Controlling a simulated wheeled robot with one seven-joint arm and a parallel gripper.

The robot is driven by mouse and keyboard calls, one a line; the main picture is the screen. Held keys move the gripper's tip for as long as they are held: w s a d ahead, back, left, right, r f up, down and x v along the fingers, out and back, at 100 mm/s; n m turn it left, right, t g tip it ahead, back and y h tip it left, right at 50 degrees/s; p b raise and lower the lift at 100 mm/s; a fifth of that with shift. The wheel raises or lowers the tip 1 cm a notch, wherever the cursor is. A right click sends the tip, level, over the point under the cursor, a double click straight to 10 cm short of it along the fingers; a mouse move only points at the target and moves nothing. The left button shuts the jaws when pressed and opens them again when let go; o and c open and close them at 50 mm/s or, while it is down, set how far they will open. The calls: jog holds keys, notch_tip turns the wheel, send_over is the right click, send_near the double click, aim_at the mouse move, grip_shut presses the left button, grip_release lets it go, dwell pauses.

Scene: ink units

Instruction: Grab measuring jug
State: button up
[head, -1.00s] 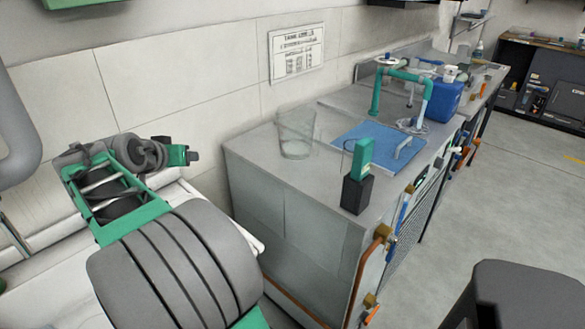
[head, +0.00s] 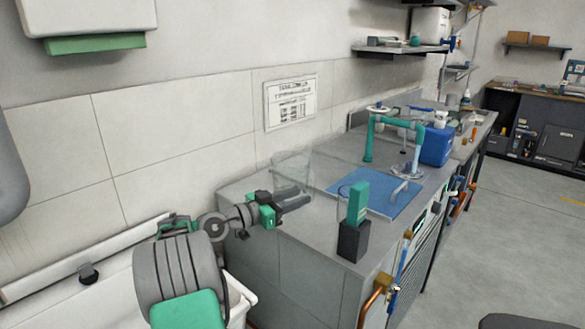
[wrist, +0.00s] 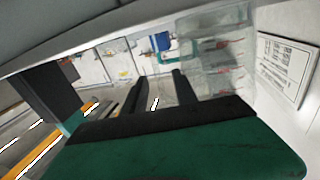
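The measuring jug (head: 291,168) is a clear, see-through vessel standing upright near the left back edge of the grey counter (head: 270,238). My gripper (head: 294,200) reaches over the counter's left edge, with its fingers pointing right, close to the jug and overlapping its lower part in the head view. In the wrist view the two dark fingers (wrist: 160,85) stand apart with nothing solid between them. There the jug (wrist: 215,48) shows to the right of the fingers, outside the gap. I cannot tell whether a finger touches it.
A black block with a green top (head: 355,222) stands at the counter's front edge. A blue mat (head: 385,196), a green pipe tap (head: 370,142) and a blue canister (head: 437,145) lie beyond. The wall with a posted sheet (head: 291,103) is close behind the jug.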

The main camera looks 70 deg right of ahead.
aim_at(312, 192)
jog(key=shift+s+d, duration=0.1)
jog(key=shift+s, duration=0.05)
jog(key=x, duration=0.4)
jog(key=shift+s+f, duration=0.1)
jog(key=shift+s, duration=0.15)
jog(key=shift+s+d, duration=0.2)
jog(key=shift+d, duration=0.1)
jog(key=shift+c, duration=0.2)
grip_shut()
dwell(0.5)
